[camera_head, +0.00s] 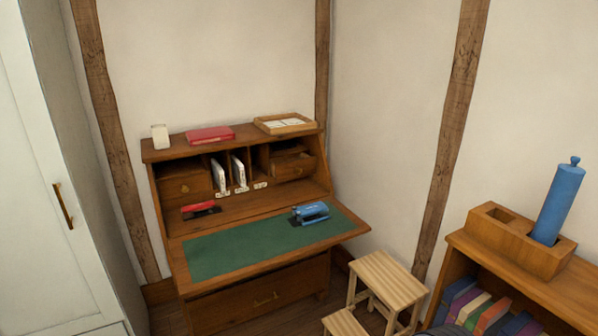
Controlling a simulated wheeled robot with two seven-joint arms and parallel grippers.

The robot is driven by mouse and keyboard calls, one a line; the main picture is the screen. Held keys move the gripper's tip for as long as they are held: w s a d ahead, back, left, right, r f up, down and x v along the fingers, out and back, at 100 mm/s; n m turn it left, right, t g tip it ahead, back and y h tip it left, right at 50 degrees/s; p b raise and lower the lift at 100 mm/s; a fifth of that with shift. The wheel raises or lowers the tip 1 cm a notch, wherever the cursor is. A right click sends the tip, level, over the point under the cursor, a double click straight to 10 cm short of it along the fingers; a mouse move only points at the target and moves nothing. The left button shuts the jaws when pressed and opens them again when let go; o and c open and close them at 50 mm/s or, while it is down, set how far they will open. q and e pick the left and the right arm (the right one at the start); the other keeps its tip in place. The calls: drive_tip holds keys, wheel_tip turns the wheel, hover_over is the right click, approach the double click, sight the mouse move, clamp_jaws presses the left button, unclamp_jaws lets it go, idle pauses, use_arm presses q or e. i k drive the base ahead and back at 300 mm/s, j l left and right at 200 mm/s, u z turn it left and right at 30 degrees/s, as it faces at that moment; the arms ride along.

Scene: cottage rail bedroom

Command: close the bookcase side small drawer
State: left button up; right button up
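A wooden writing desk (240,272) stands against the wall with its green-topped leaf (245,246) folded down. It has two small drawers under its top shelf. The right small drawer (294,168), on the side toward the bookcase (565,295), sticks out of its slot, and its open top shows. The left small drawer (186,187) looks flush with its front. Neither of my grippers is in view.
White envelopes (239,173) stand in the middle slots. A wooden step stool (385,283) stands between desk and bookcase. A white wardrobe (45,150) is at the left.

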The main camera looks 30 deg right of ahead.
sight(298, 166)
drive_tip(key=i+l+u, duration=0.1)
drive_tip(key=i+l, duration=0.15)
drive_tip(key=i+l+u, duration=0.1)
drive_tip(key=i+l, duration=0.15)
drive_tip(key=l, duration=0.15)
drive_tip(key=i+l+u, duration=0.1)
drive_tip(key=l, duration=0.25)
drive_tip(key=i+l+u, duration=0.1)
drive_tip(key=i+l, duration=0.2)
drive_tip(key=i+l+u, duration=0.1)
drive_tip(key=l, duration=0.4)
drive_tip(key=i+l+u, duration=0.1)
drive_tip(key=i+l, duration=0.2)
drive_tip(key=l, duration=0.1)
